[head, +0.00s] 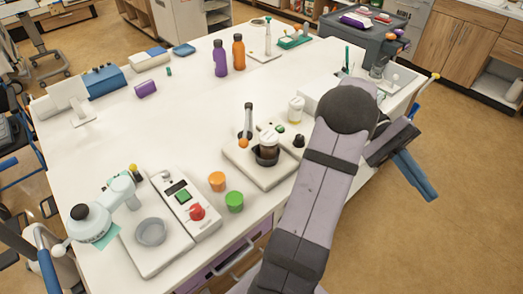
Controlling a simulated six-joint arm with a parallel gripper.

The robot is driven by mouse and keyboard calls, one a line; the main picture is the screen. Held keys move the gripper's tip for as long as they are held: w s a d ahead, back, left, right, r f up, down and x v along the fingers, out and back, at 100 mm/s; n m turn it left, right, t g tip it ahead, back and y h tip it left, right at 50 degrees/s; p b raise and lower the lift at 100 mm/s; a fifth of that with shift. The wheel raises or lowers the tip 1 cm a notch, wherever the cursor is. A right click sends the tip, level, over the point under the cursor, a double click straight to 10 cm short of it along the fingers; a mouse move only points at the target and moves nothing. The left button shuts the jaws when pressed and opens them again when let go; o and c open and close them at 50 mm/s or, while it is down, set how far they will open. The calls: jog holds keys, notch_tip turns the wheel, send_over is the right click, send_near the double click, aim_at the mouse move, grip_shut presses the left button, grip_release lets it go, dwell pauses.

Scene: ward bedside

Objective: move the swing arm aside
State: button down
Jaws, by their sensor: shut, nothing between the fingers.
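A device with a pale base (237,153) stands near the table's middle. A short grey arm with a dark end (249,118) rises from it, with an orange ball (243,143) at its lower end. Beside this arm, a brown jar (268,146) with a white lid sits in a dark ring. I take this grey arm as the swing arm, but cannot be sure. My arm crosses the right of the view, and my gripper (418,180), with blue fingers together and empty, hangs beyond the table's right edge, well apart from the device.
A second device with a grey bowl (150,232), red knob (197,212) and white jointed head (90,220) stands front left. Purple (220,58) and orange (239,52) bottles stand behind. The table's middle left is clear.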

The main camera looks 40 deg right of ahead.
jog(key=s+a+f+m+t+y+b, duration=0.1)
jog(key=s+a+f+m+t+y, duration=0.4)
jog(key=a, duration=0.3)
jog(key=w+a+f+m+t+y, duration=0.2)
jog(key=w+a+f+t, duration=0.25)
jog(key=a+t, duration=0.35)
jog(key=w+d+r+m+t+h, duration=0.15)
jog(key=w+m+t, duration=0.25)
jog(key=w+t, duration=1)
jog(key=w+d+r+m+t+h, duration=0.35)
jog(key=w+d, duration=0.45)
jog(key=w, duration=0.3)
jog(key=w+a+f+m+p, duration=0.1)
jog(key=w+a, duration=0.5)
jog(key=w, duration=0.6)
jog(key=shift+w+a+f+g+h+p, duration=0.15)
jog(key=shift+f+g+h+p, duration=0.2)
jog(key=shift+f+p, duration=0.6)
jog(key=shift+m, duration=0.25)
jog(key=shift+a, duration=0.1)
